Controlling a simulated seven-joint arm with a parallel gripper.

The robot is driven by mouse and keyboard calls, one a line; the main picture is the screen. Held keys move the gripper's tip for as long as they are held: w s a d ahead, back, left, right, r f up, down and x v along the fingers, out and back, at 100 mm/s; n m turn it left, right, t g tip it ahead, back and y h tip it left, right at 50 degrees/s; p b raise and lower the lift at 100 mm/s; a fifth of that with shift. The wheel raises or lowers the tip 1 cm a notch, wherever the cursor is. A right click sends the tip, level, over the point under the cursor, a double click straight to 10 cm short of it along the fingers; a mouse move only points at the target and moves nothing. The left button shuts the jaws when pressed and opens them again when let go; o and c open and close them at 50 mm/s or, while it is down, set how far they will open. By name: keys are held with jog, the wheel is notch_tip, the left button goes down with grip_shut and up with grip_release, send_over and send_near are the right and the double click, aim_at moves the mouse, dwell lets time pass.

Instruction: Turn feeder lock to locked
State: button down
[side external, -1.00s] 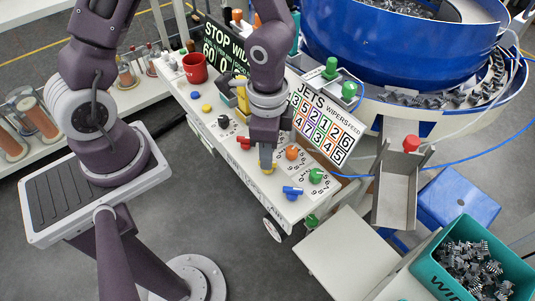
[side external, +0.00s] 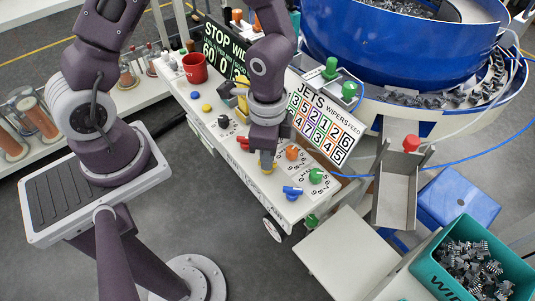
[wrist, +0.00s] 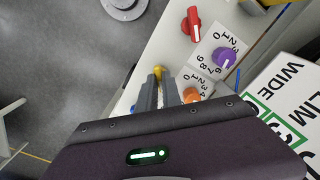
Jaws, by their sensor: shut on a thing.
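A yellow knob (side external: 267,170) sits on the white control panel (side external: 232,152) near its front edge; no readable label marks it as the feeder lock. My gripper (side external: 267,163) points down over it with its fingers shut around it. In the wrist view the yellow knob (wrist: 158,71) shows at the tips of my gripper (wrist: 158,82), mostly hidden between the fingers. Its pointer and any position marks beside it cannot be read.
Close by are an orange knob (side external: 292,153), a green knob (side external: 316,176), a blue lever (side external: 292,191) and a red handle (side external: 243,142). A purple knob (wrist: 223,57) shows in the wrist view. A number board (side external: 325,125) stands behind. A red mug (side external: 195,68) stands further back.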

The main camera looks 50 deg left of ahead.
jog(key=m, duration=0.4)
jog(key=shift+m, duration=0.3)
jog(key=m, duration=0.8)
jog(key=shift+m, duration=2.4)
jog(key=c, duration=1.5)
grip_release()
